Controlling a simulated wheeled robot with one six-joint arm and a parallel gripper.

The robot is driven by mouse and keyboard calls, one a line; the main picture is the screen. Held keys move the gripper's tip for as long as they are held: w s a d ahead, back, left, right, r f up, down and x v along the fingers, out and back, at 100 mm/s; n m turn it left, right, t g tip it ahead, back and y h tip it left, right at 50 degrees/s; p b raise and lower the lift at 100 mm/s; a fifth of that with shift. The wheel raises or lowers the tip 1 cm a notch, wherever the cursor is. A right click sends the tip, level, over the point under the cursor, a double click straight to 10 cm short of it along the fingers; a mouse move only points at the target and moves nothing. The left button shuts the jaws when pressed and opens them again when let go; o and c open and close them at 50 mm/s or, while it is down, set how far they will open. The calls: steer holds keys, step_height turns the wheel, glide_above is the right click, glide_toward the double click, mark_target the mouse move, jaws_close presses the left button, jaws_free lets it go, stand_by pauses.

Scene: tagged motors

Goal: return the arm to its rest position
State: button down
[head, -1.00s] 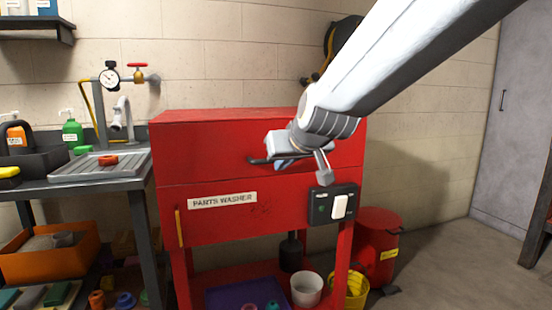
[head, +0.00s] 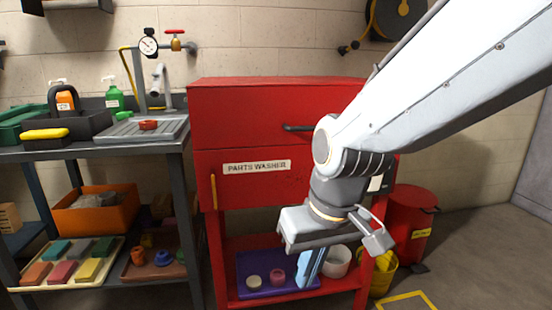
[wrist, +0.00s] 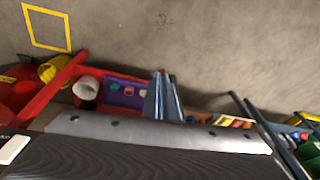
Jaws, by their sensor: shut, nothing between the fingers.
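My gripper (head: 310,272) hangs from my arm in the lower middle of the head view, fingers pointing down. It is shut and empty. In the head view it overlaps the lower front of the red parts washer (head: 255,120), in front of its bottom shelf. In the wrist view my gripper (wrist: 163,92) shows its fingers together, with the floor beyond them. My wrist hides part of the washer's front and most of its switch panel.
A purple tray (head: 250,268) with small parts and a white bucket (head: 337,262) stand on the washer's shelf. A yellow bucket (head: 384,277) and red bin (head: 412,225) stand to its right. A sink bench (head: 60,153) is at the left. Floor at the right is clear.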

steer(key=s+d+f+g+h, duration=0.1)
steer(key=s+f+g, duration=0.1)
steer(key=s, duration=0.5)
steer(key=d+r+m+p, duration=0.4)
steer(key=d+r+p, duration=0.8)
steer(key=p, duration=1)
step_height(320, 180, up, 3)
steer(key=shift+d+r+h+p, duration=0.1)
steer(key=shift+d+h+p, duration=0.2)
steer(key=shift+d+h, duration=0.1)
